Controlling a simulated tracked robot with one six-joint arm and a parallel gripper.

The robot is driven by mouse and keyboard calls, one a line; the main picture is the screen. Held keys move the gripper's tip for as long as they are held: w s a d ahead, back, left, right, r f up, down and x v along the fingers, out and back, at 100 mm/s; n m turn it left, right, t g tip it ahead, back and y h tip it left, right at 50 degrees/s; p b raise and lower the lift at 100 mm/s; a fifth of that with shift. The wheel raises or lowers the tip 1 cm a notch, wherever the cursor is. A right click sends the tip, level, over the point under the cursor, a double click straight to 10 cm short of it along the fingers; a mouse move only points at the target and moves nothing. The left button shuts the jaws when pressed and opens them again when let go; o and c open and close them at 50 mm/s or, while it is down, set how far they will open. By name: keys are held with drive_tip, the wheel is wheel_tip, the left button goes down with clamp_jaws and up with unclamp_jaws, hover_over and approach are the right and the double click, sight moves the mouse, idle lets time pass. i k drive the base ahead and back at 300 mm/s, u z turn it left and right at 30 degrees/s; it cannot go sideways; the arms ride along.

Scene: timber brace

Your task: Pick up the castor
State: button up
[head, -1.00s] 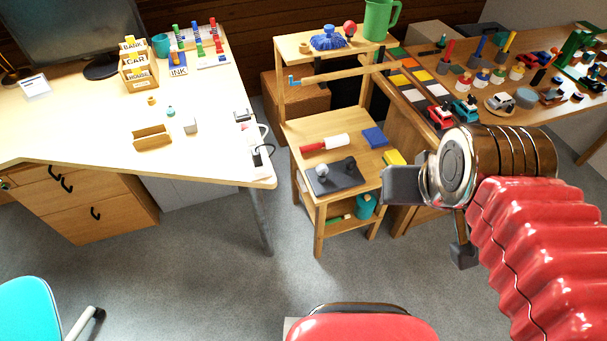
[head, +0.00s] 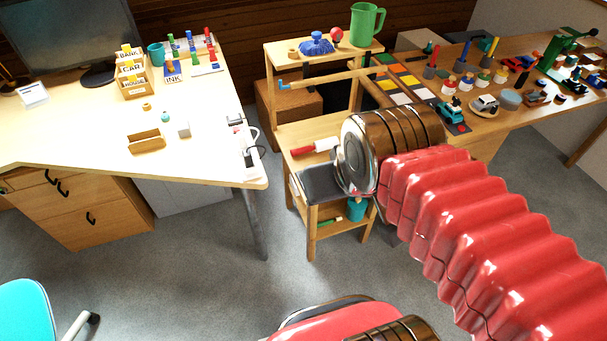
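I cannot make out the castor in the head view now.
A red and white roller (head: 314,148) lies on the shelf beside my wrist. A green jug (head: 366,24) and blue item (head: 316,43) stand on top. A teal pot (head: 356,209) is below. Desks (head: 80,130) flank the stand on the left and right.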

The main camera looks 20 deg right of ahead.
sight(336, 34)
drive_tip(key=z, duration=0.05)
drive_tip(key=i, duration=1)
drive_tip(key=u, duration=0.05)
